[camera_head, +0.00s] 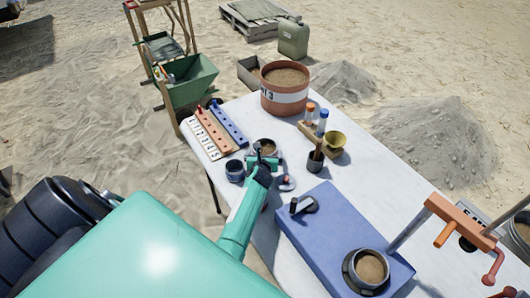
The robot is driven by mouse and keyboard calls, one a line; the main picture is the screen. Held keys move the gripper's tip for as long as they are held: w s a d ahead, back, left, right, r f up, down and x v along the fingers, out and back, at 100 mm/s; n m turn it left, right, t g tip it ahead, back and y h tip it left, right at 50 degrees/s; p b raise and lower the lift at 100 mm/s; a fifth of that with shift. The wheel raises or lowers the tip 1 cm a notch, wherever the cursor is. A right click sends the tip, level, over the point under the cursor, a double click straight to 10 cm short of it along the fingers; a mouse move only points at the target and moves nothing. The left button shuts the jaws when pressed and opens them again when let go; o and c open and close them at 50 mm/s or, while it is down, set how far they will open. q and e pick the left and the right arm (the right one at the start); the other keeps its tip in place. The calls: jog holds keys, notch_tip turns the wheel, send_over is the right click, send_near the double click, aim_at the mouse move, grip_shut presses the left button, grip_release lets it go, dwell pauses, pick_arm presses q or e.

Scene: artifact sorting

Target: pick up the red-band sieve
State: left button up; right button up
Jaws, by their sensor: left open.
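My left arm comes in from the left, and my left gripper (262,165) is open over the table's left side. A small round sieve-like vessel (266,146) with brown contents is just beyond the gripper, partly hidden by it. I cannot tell whether they touch. A dark round pot (235,170) stands just left of the gripper. I see no clear red band on any of these, so I cannot tell which is the red-band sieve. My right gripper is not in view.
An orange clamp-like tool (460,222) stands at right. Bare tabletop lies right of the yellow bowl.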

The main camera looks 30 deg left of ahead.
pick_arm(q)
jog(key=shift+w+a+f, duration=0.25)
jog(key=shift+w+a, duration=0.15)
jog(key=shift+w, duration=0.15)
jog(key=c, duration=0.8)
jog(key=shift+c, duration=0.2)
jog(key=shift+r, duration=0.15)
jog(key=shift+r, duration=0.25)
notch_tip(320, 180, up, 19)
jog(key=shift+r+p, duration=0.15)
jog(key=shift+p, duration=0.25)
